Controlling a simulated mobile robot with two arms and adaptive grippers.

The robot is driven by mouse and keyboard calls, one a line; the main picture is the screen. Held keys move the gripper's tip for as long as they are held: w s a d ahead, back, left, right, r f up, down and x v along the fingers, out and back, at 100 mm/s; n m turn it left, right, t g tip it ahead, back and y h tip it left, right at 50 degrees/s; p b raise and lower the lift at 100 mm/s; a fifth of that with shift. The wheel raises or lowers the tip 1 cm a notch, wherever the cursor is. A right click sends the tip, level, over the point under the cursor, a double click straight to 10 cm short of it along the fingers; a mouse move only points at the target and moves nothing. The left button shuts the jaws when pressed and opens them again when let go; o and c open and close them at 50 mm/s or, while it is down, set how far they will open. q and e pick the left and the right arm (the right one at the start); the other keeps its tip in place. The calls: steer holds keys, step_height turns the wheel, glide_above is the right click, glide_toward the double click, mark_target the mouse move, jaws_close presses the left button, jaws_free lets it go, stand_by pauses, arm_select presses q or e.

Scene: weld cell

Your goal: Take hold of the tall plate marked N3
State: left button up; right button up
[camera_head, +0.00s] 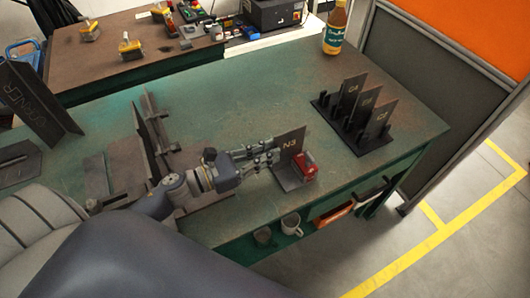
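The tall dark plate marked N3 (291,144) stands upright near the front edge of the green worktable, right of centre. It rises from a flat dark base plate (289,184), with a red block (306,165) against its lower right side. My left gripper (273,154) reaches in from the left, level with the plate. Its two fingers are spread apart, with their tips at the plate's left edge. I cannot tell whether they touch it. My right gripper is not in view.
A black rack (371,144) holding upright marked plates stands to the right on the worktable (235,95). A bottle (334,30) stands at the back.

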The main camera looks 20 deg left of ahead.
mark_target(288, 150)
arm_select(q)
steer(key=p+x, duration=0.1)
steer(key=x, duration=0.5)
steer(key=shift+d+r+p, duration=0.15)
steer(key=shift+d+p, duration=0.05)
steer(key=shift+p, duration=0.2)
steer(key=shift+w, duration=0.1)
steer(key=shift+c, duration=0.6)
